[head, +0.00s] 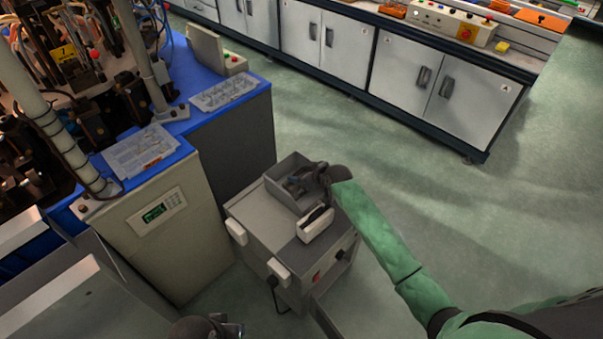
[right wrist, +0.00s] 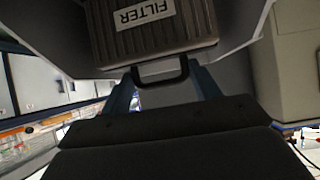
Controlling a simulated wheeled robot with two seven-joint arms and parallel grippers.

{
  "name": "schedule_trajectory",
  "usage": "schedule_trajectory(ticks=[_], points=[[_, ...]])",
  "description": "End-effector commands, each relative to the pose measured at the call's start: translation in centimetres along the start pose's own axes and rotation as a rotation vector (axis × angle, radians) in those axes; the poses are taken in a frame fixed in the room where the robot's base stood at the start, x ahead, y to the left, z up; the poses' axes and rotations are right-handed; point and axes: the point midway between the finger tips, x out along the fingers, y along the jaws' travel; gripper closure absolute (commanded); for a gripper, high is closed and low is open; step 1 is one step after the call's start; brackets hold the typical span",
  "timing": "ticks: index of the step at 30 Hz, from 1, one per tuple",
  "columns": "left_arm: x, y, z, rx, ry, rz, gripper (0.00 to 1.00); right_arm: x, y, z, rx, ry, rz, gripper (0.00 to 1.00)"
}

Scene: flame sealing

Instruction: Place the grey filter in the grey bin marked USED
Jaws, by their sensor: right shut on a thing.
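The grey filter (right wrist: 155,32), ribbed and labelled FILTER, fills the top of the right wrist view. My right gripper (right wrist: 162,80) is shut on the filter's dark handle. In the head view my right gripper (head: 305,180) is at the open grey bin (head: 279,194) on top of the cart and hides much of its inside. Pale grey walls flank the filter in the wrist view; I cannot tell whether it touches the bin floor. No USED mark is legible. Part of my left gripper (head: 207,328) shows at the bottom edge; its jaws are unclear.
The grey cart (head: 272,237) also carries a white block with a dark slot (head: 316,224) in front of the bin. A machine with a blue top (head: 200,95) stands to the left. White cabinets (head: 335,45) line the back. The green floor (head: 440,200) at right is clear.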

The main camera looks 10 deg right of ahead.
Motion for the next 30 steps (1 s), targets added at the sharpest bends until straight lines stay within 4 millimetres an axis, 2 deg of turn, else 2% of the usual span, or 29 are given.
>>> schedule_trajectory(ticks=[6, 7, 9, 10, 18, 22, 26, 30], points=[[0.1, 0.1, -0.1, -0.002, 0.005, 0.003, 0.68, 0.1, 0.0, 0.2, 0.000, 0.000, 0.000, 0.77], [0.1, 0.1, -0.2, -0.002, 0.007, 0.004, 0.68, 0.1, 0.0, 0.1, 0.000, 0.000, 0.000, 0.32], [0.1, 0.2, -0.2, -0.002, 0.008, 0.005, 0.68, 0.1, 0.0, 0.1, 0.000, 0.000, 0.000, 0.19], [0.2, 0.2, -0.2, -0.002, 0.008, 0.005, 0.68, 0.1, 0.0, 0.1, 0.000, 0.000, 0.000, 0.16], [0.2, 0.2, -0.2, -0.002, 0.006, 0.004, 0.68, 0.0, 0.0, 0.0, 0.000, 0.000, 0.000, 0.16], [0.2, 0.1, -0.1, -0.001, 0.002, 0.003, 0.68, -0.6, 0.0, 0.0, -0.001, 0.001, 0.000, 0.16], [0.4, 0.1, -0.1, 0.002, 0.010, 0.004, 0.68, -2.4, 0.0, 0.1, -0.003, 0.000, 0.000, 0.16], [0.9, 0.2, -0.1, 0.006, 0.016, 0.009, 0.68, -5.1, 0.1, 0.1, -0.003, 0.000, 0.001, 0.16]])
